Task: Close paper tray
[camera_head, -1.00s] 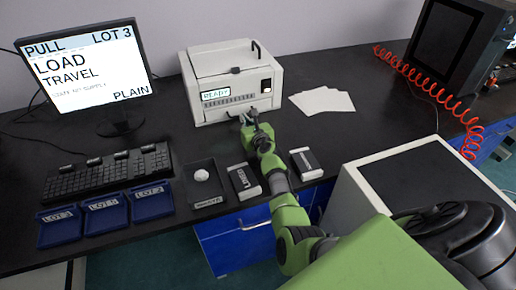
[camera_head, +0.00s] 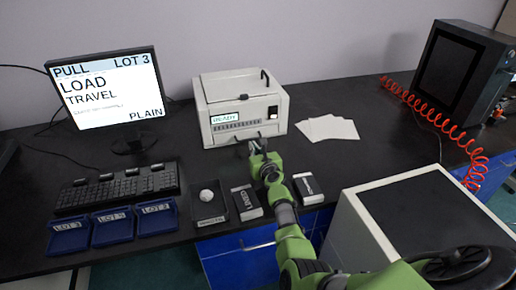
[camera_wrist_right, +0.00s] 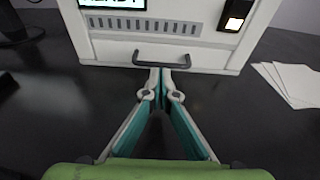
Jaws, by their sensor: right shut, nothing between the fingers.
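A white printer (camera_head: 243,110) with a lit "READY" display stands on the black bench. Its paper tray (camera_wrist_right: 215,56) is the low white front panel, with a dark bar handle (camera_wrist_right: 161,59), in the right wrist view. The tray looks flush or nearly flush with the printer's front; I cannot tell if a small gap remains. My right gripper (camera_head: 254,146) is in front of the tray. In the right wrist view its fingertips (camera_wrist_right: 161,66) are together and empty, at the middle of the handle; contact is unclear. My left gripper is out of view.
White paper sheets (camera_head: 327,128) lie right of the printer. A box labelled "LINED" (camera_head: 247,201) and another box (camera_head: 308,188) flank my right arm. A shallow dark tray (camera_head: 209,215), blue trays (camera_head: 112,226), a keyboard (camera_head: 118,188) and a monitor (camera_head: 105,90) are at left.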

